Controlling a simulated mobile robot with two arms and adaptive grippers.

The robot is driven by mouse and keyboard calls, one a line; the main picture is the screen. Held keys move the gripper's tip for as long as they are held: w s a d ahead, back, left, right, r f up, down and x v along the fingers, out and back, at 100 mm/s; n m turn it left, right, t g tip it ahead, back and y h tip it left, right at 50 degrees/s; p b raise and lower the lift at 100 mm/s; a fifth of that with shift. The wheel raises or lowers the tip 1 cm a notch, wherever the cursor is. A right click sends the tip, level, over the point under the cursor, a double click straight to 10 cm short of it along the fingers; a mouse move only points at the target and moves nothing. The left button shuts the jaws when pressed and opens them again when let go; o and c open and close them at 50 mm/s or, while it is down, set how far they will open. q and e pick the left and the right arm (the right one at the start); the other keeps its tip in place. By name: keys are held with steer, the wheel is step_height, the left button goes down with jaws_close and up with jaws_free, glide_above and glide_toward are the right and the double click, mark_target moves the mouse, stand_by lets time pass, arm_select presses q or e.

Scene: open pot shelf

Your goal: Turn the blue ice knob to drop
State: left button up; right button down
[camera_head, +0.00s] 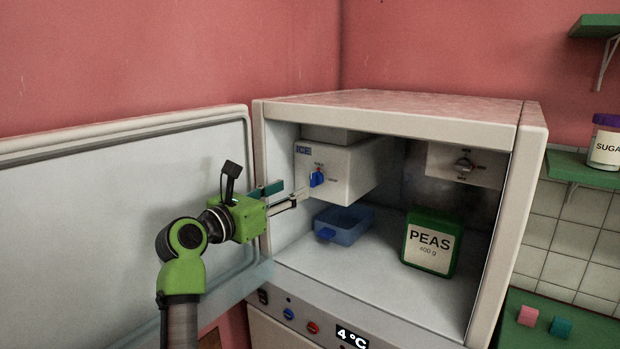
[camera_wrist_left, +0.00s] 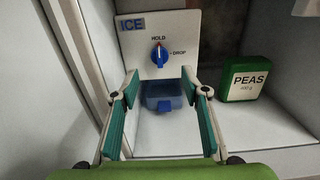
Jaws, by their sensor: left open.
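The blue ice knob (camera_head: 317,178) sits on the front of a white ice box (camera_head: 345,170) inside the open freezer compartment. In the left wrist view the knob (camera_wrist_left: 160,54) shows its pointer upright at HOLD, with DROP marked to its right. My left gripper (camera_head: 287,193) is open and empty, just outside the opening, to the left of the knob and apart from it. In the left wrist view its two teal-padded fingers (camera_wrist_left: 161,82) are spread below the knob. A blue ice tray (camera_head: 343,222) lies below the ice box. My right gripper is not in view.
A green PEAS container (camera_head: 430,242) stands on the compartment floor to the right. The open door (camera_head: 90,230) is at left. The floor between tray and peas is clear. A shelf (camera_head: 585,168) with a sugar jar (camera_head: 606,147) is outside.

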mark_target(311, 180)
arm_select(q)
steer(key=p+x, duration=0.1)
steer(key=x, duration=0.6)
steer(key=shift+w+d, duration=0.2)
steer(key=shift+w, duration=0.15)
steer(key=shift+w+d, duration=0.25)
steer(key=shift+w, duration=0.1)
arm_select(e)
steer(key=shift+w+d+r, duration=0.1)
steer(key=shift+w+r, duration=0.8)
arm_select(q)
steer(key=shift+c, duration=0.4)
steer(key=c, duration=1)
